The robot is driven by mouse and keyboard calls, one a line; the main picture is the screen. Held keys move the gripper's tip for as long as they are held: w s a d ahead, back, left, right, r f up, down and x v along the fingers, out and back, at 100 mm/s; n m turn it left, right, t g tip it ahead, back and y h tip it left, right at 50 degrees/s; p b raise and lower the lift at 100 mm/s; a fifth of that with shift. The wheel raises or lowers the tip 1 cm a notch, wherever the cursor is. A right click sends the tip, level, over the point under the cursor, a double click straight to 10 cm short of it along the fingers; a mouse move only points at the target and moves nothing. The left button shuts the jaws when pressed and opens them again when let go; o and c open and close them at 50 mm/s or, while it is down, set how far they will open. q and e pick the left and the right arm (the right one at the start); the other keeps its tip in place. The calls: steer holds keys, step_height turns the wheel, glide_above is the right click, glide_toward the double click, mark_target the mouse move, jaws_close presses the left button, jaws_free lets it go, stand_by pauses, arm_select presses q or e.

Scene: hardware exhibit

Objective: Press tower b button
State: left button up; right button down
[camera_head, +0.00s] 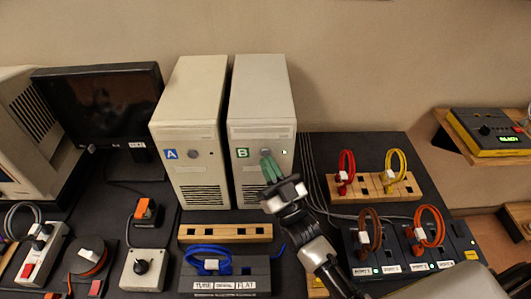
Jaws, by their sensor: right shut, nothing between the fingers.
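Tower B (261,115) is a beige computer tower standing upright at the back of the dark table. My right gripper (267,160) reaches in from the lower right. Its green fingers are shut and empty, with the tips just below the button; whether they touch it I cannot tell. The gripper hides part of the lower front. Tower A (190,105), with a blue "A" label (171,154), stands just left of it. My left gripper is not in view.
A dark monitor (100,105) stands left of the towers. A wooden block (225,233) and a blue cable coil (208,262) lie in front. Wooden racks with red (346,170) and yellow cables (396,166) stand right of tower B. Black cables run down beside it.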

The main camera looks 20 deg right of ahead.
steer(key=s+a+p, duration=0.1)
steer(key=s+p, duration=0.1)
steer(key=s, duration=0.3)
steer(key=shift+s+a, duration=0.35)
steer(key=shift+s, duration=0.05)
stand_by(0.6)
